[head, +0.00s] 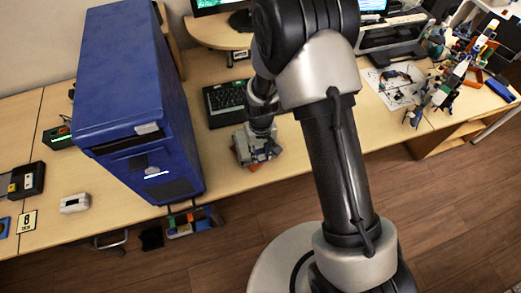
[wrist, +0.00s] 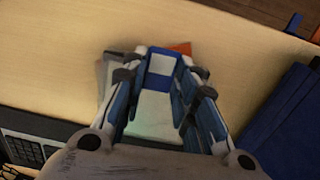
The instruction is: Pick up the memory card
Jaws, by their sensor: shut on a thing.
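The memory card (wrist: 161,64), blue with a pale label, lies between the fingers of my gripper (wrist: 160,80) in the wrist view. The gripper is shut on it, with a finger on each side. In the head view my gripper (head: 257,148) is low at the front edge of the desk, just right of the blue computer case. The card cannot be made out there, as the gripper covers it. I cannot tell whether the card touches what is under it.
A grey item (wrist: 106,72) and an orange item (wrist: 183,48) show beside and behind the card. The blue case (head: 130,90) stands close on the left in the head view. A keyboard (head: 226,101) is behind the gripper. Bare desk (head: 285,163) is to its right.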

